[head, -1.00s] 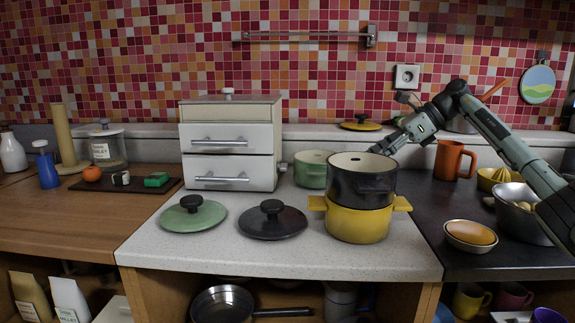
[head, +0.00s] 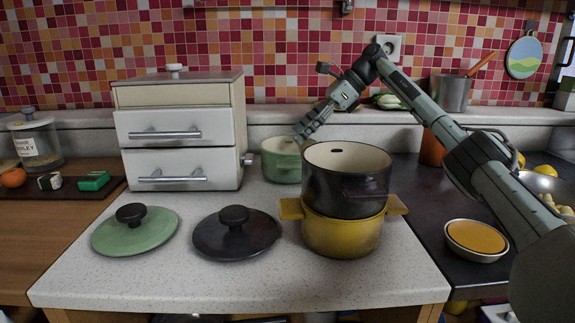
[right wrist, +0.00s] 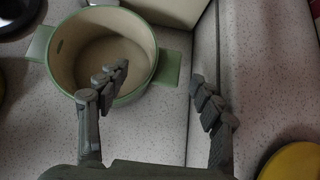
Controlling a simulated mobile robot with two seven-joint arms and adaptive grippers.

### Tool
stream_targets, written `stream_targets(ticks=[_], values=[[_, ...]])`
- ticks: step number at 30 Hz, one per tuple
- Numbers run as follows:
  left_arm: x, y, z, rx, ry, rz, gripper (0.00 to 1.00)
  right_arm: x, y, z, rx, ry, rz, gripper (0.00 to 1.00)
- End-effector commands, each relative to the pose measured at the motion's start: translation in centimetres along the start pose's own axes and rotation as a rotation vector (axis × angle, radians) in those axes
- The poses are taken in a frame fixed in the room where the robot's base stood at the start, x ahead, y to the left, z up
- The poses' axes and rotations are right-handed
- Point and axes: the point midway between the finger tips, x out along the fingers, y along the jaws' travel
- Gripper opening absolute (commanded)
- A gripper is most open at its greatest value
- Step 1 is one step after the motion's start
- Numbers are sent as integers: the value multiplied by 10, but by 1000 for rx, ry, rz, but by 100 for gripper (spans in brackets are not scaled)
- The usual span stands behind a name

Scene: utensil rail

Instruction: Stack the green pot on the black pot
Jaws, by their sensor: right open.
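The green pot (head: 280,163) stands upright and uncovered on the speckled counter, behind and left of the black pot, which hides part of it. The black pot (head: 345,190) is open and empty-looking, and sits on the yellow pot (head: 342,236). My right gripper (head: 303,132) is open at the green pot's right rim. In the right wrist view, the gripper (right wrist: 160,83) has one finger over the mouth of the green pot (right wrist: 62,55) and the other outside it, with a side handle between them. I cannot tell whether they touch. My left gripper is not in view.
A green lid (head: 136,232) and a black lid (head: 236,235) lie at the front of the counter. A white drawer unit (head: 180,130) stands left of the green pot. An orange-filled bowl (head: 476,239) is at the right.

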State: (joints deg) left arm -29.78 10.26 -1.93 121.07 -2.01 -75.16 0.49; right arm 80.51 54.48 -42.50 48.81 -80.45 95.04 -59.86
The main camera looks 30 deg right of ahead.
Motion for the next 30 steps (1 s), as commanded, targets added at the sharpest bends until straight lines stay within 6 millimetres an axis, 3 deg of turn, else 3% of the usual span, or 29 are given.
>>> stream_targets(ticks=[9, 16, 30], values=[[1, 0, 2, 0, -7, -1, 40, 44, -1, 0, 1, 1, 1, 66], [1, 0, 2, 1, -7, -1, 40, 46, -1, 1, 1, 0, 0, 66], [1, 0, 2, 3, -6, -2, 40, 46, -1, 1, 1, 0, 0, 9]])
